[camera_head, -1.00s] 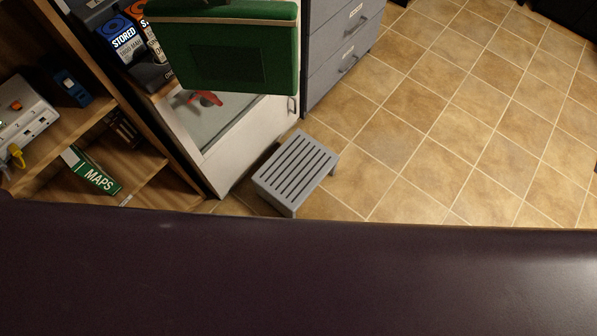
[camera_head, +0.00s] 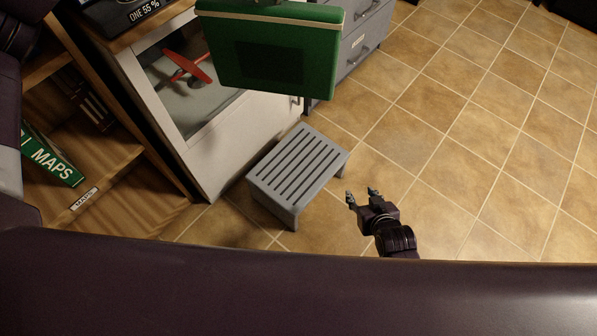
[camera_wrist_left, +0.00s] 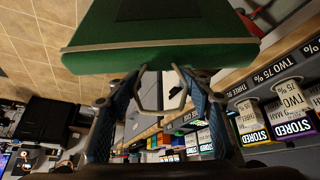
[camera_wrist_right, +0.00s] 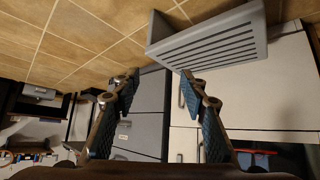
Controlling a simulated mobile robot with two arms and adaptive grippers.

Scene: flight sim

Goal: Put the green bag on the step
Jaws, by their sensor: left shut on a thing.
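The green bag (camera_head: 272,55) hangs at the top of the head view, up and left of the floor's middle. My left gripper (camera_wrist_left: 160,100) is shut on the bag's pale handle, with the green body beyond its fingertips in the left wrist view. The grey slatted step (camera_head: 299,167) stands on the floor below the bag, clear of it. My right gripper (camera_head: 362,196) is open and empty, just right of the step. In the right wrist view, the step (camera_wrist_right: 210,45) lies beyond its spread fingers (camera_wrist_right: 158,90).
A white cabinet (camera_head: 228,150) with a glass front and a red model plane (camera_head: 188,69) stands behind the step. A wooden shelf (camera_head: 110,165) with a green MAPS binder (camera_head: 52,160) is at left. Tiled floor (camera_head: 450,130) at right is clear.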

